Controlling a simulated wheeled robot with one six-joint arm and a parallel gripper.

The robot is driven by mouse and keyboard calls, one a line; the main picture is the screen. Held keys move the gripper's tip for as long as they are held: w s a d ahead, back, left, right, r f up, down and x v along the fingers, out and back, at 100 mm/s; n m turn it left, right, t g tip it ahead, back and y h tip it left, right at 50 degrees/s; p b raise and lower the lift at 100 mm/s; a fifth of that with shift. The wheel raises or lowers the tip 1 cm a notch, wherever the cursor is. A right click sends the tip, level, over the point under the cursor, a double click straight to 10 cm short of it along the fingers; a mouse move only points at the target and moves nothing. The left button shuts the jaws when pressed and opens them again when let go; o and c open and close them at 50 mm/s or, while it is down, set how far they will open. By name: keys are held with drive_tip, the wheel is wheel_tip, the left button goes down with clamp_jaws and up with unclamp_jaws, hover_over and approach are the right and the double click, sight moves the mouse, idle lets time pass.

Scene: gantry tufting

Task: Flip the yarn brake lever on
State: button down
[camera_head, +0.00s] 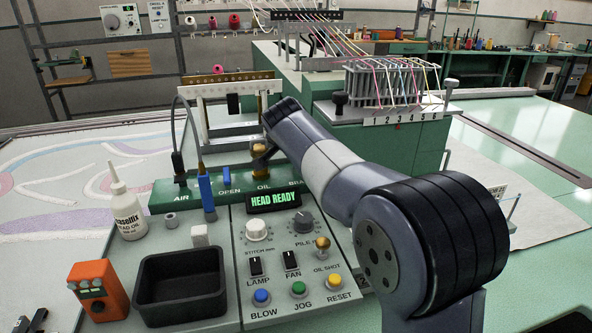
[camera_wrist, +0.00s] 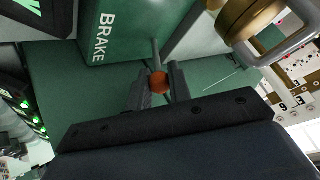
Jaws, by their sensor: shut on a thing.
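In the wrist view the yarn brake lever shows as a thin rod with an orange-red ball knob (camera_wrist: 160,83), beside the white BRAKE label (camera_wrist: 104,38) on a green panel. My gripper (camera_wrist: 158,78) is shut on the lever, with its two dark fingers on either side of the knob. In the head view my arm covers the lever and my gripper. Only the first letters of the brake label (camera_head: 296,182) show there, at the right end of the green strip (camera_head: 175,197). The frames do not show clearly which way the lever is tilted.
The lit HEAD READY display (camera_head: 273,199) and a console with knobs, switches and buttons lie below the strip. A brass fitting (camera_wrist: 245,18) and a curved metal handle (camera_wrist: 283,48) are close to my gripper. A white bottle (camera_head: 127,212) and a black tray (camera_head: 180,285) stand left.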

drive_tip(key=shift+s+d+f+m+t+y+b, duration=0.15)
drive_tip(key=shift+s+f+t+b, duration=0.35)
drive_tip(key=shift+b, duration=2.2)
drive_tip(key=shift+s+f+m+t+y+b, duration=0.2)
drive_tip(key=shift+f+t+b, duration=0.5)
drive_tip(key=shift+b, duration=1.95)
drive_tip(key=shift+s+r+t+b, duration=0.2)
drive_tip(key=shift+t+b, duration=0.3)
drive_tip(key=shift+b, duration=1.4)
drive_tip(key=shift+s+d+r+t+b, duration=0.1)
drive_tip(key=shift+t+b, duration=0.3)
drive_tip(key=shift+b, duration=0.25)
drive_tip(key=c, duration=1.3)
unclamp_jaws()
